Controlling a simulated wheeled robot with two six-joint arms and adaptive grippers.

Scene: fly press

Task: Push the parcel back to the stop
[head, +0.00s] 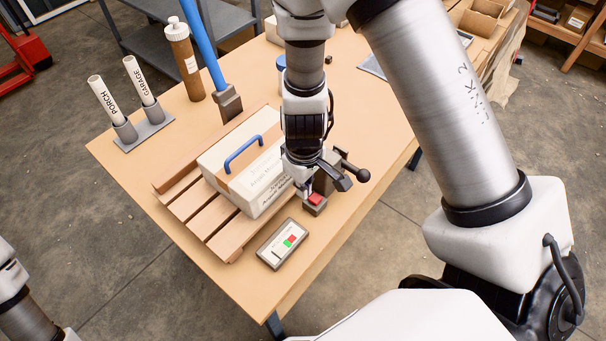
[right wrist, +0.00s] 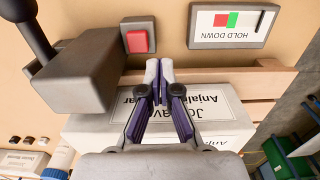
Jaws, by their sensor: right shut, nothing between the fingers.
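The parcel (head: 245,170) is a pale box with a tan band, a blue handle (head: 243,152) on top and a printed name label. It sits on a slatted wooden pallet (head: 190,205). A raised wooden strip (head: 180,170) runs along the pallet's far side; I cannot tell if the parcel touches it. My right gripper (head: 306,190) is shut and empty, pointing down at the parcel's right end.
A HOLD DOWN panel (head: 283,244) lies in front of the pallet. A blue post (head: 203,45), a brown bottle (head: 184,60) and two labelled tubes (head: 142,80) stand behind.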

